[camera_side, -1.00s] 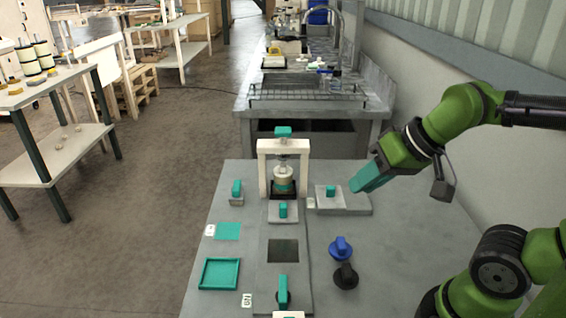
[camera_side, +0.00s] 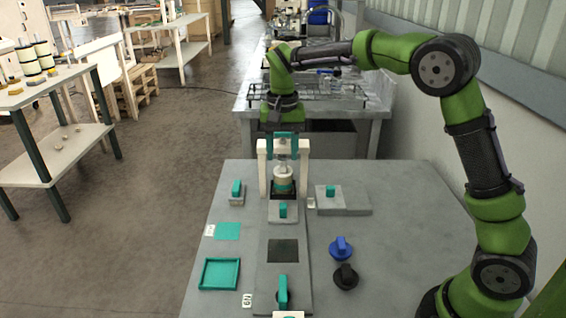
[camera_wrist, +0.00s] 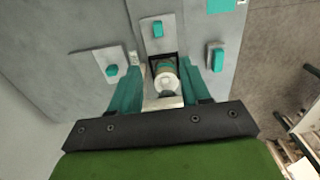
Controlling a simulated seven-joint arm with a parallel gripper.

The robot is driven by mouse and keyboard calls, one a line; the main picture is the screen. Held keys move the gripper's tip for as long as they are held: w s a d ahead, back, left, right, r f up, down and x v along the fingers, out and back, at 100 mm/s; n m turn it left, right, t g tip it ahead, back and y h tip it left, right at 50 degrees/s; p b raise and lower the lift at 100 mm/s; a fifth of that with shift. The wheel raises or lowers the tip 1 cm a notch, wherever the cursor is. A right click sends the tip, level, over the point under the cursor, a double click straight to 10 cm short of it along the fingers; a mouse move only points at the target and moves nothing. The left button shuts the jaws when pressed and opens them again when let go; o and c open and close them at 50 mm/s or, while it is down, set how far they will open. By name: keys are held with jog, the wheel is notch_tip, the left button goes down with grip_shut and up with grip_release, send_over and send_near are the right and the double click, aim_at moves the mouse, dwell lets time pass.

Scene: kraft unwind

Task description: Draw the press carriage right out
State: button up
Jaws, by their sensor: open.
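The press is a white arch frame (camera_side: 262,165) at the far end of a grey track, with a cream and teal cylinder (camera_side: 283,180) under it. What looks like the press carriage (camera_side: 273,213) is a grey plate with an upright teal knob (camera_side: 283,210), just in front of the arch. The plate (camera_wrist: 145,42) and its knob (camera_wrist: 157,28) also show in the wrist view. My gripper (camera_side: 284,150) is open above the press, its teal fingers pointing down and hiding the arch's top. In the wrist view my gripper (camera_wrist: 165,72) has a finger each side of the press.
A teal-knobbed plate (camera_side: 355,202) lies right of the track and a small teal-handled block (camera_side: 236,198) left. Nearer are a teal square (camera_side: 228,231), a teal tray (camera_side: 204,286), blue (camera_side: 340,249) and black (camera_side: 345,276) knobs, and a teal handle (camera_side: 282,290) at the track's front.

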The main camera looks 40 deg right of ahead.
aim_at(283, 205)
jog(key=f, duration=1.7)
jog(key=shift+s, duration=0.2)
grip_shut()
